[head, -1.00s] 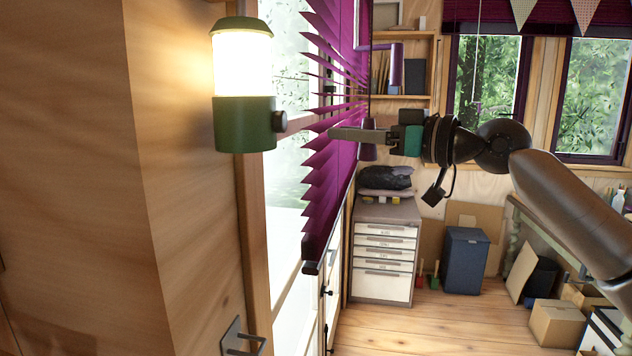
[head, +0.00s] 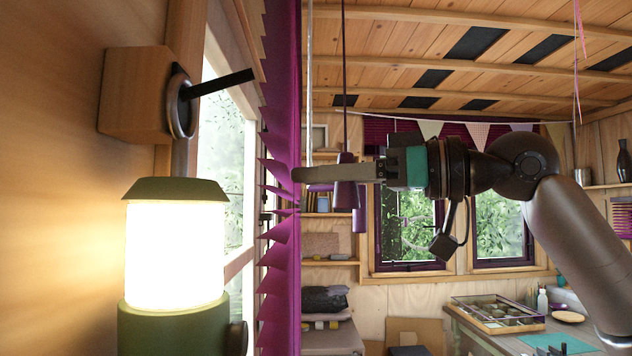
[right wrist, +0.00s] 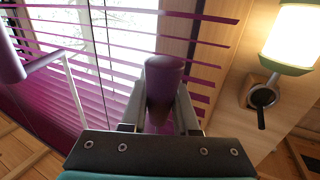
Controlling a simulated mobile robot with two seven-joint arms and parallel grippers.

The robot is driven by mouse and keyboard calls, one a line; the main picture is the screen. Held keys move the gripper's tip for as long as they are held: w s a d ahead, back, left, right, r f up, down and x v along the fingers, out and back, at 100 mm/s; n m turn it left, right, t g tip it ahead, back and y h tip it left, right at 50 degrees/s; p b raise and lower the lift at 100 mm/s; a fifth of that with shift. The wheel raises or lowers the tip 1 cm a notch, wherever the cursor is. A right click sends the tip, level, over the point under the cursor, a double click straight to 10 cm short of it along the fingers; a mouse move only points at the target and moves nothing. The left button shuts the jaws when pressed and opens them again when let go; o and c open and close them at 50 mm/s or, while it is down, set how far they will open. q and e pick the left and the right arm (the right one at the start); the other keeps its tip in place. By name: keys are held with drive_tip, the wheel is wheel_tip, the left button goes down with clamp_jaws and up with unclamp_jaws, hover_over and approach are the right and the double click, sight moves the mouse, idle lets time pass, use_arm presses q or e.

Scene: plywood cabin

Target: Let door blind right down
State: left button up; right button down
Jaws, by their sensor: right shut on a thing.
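The door blind (head: 282,230) is purple and slatted, seen almost edge-on left of centre in the head view; its lower end is out of that view. Its slats also show, spaced apart, in the right wrist view (right wrist: 110,75). My right gripper (head: 318,174) reaches in from the right beside the blind. It is shut on a purple cord pull (right wrist: 166,82), which stands between the fingers in the right wrist view. In the head view the pull (head: 346,196) hangs on a dark cord (head: 344,80), partly hidden by the fingers. My left gripper is not in view.
A lit green lantern (head: 175,250) hangs from a wall bracket (head: 140,95) close on the left. A pale rod (head: 309,80) hangs near the blind. A workbench (head: 470,335) with a display case (head: 497,313) stands at the lower right.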

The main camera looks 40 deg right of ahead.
drive_tip(key=shift+s+d+r, duration=0.1)
drive_tip(key=shift+d+r, duration=0.05)
drive_tip(key=shift+r, duration=0.25)
drive_tip(key=c, duration=1)
unclamp_jaws()
drive_tip(key=o, duration=0.3)
drive_tip(key=shift+f, duration=0.1)
drive_tip(key=shift+o, duration=0.2)
drive_tip(key=shift+f, duration=0.1)
drive_tip(key=b+v, duration=0.6)
drive_tip(key=v, duration=0.9)
